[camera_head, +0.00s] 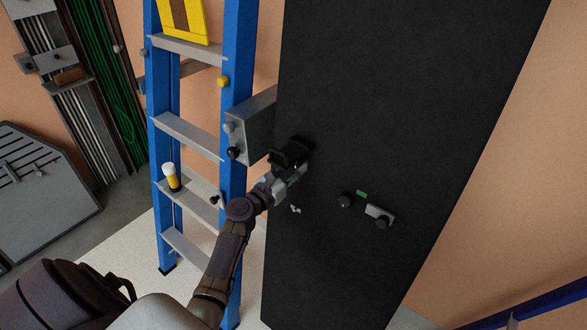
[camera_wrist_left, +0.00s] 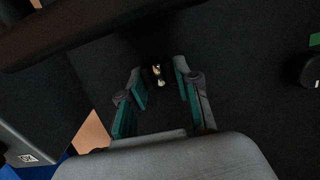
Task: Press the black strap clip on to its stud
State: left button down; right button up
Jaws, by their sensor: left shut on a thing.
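My left gripper (camera_head: 298,166) is at the left part of the tall black panel (camera_head: 400,110), its fingers pointing at the panel face. A black piece, which looks like the strap clip (camera_head: 289,154), is at its fingertips. In the left wrist view the teal-padded fingers (camera_wrist_left: 160,88) stand apart around dark material that blends with the panel. A small pale metal piece (camera_wrist_left: 159,76) shows between the fingertips; I cannot tell whether it is the stud. Whether clip and stud touch is hidden. My right gripper is not in view.
A blue ladder (camera_head: 236,90) stands just left of the panel, with a yellow-and-white container (camera_head: 171,177) on a step. A grey box (camera_head: 250,122) sticks out beside the panel. Black knobs (camera_head: 345,200), a grey plate (camera_head: 378,211) and a green tag (camera_head: 361,194) are on the panel's right part.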

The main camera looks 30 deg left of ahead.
pick_arm(q)
jog(key=shift+w, duration=0.2)
jog(key=shift+w, duration=0.25)
jog(key=c, duration=0.7)
grip_release()
jog(key=shift+f, duration=0.1)
jog(key=shift+c, duration=0.2)
jog(key=shift+s, duration=0.1)
jog(key=s+a, duration=0.1)
jog(key=s, duration=1.4)
jog(key=shift+s, duration=0.35)
jog(key=shift+a, duration=0.1)
